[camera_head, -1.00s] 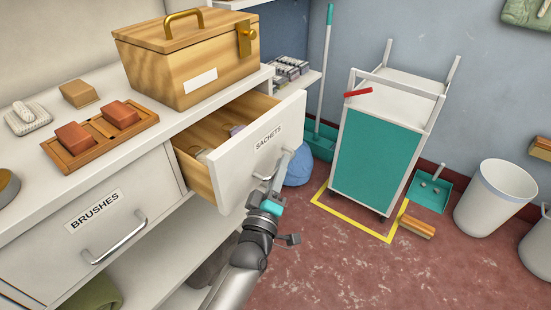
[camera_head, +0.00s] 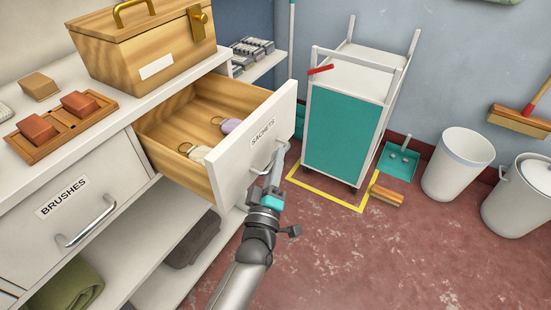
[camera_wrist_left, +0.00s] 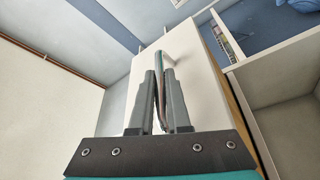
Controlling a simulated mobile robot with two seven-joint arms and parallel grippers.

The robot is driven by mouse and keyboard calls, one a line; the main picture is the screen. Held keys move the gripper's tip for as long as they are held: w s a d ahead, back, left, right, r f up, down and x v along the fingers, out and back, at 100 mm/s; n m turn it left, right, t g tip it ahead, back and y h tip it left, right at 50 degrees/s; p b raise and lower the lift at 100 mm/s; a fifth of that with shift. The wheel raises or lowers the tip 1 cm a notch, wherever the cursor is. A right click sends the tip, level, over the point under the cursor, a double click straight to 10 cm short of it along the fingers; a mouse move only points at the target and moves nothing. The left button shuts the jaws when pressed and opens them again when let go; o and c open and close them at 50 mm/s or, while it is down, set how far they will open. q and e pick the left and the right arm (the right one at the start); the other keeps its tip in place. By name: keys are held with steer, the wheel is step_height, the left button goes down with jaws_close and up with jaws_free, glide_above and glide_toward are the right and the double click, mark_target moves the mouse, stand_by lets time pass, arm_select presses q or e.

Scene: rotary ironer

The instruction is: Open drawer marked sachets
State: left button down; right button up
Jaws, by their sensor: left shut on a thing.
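The drawer marked SACHETS (camera_head: 238,165) stands well out from the white counter unit, with its wooden inside in view. A whitish sachet (camera_head: 198,153) and a lilac one (camera_head: 230,126) lie in it. My left gripper (camera_head: 268,186) is at the drawer's front, shut on the metal bar handle (camera_head: 281,160). In the left wrist view the two grey fingers (camera_wrist_left: 161,95) close around the bar handle (camera_wrist_left: 158,62), with the white drawer front behind it. My right gripper is not in view.
The shut BRUSHES drawer (camera_head: 70,215) is to the left. A wooden box (camera_head: 150,50) and a tray of blocks (camera_head: 60,128) stand on the counter. A teal-fronted cart (camera_head: 343,130) stands beyond the drawer. The red floor on the right is mostly clear.

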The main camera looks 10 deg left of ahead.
arm_select(q)
steer(key=c, duration=0.9)
jaws_free()
steer(key=shift+s, duration=0.25)
steer(key=p+v, duration=0.3)
steer(key=v, duration=1.2)
steer(key=shift+w+f, duration=0.1)
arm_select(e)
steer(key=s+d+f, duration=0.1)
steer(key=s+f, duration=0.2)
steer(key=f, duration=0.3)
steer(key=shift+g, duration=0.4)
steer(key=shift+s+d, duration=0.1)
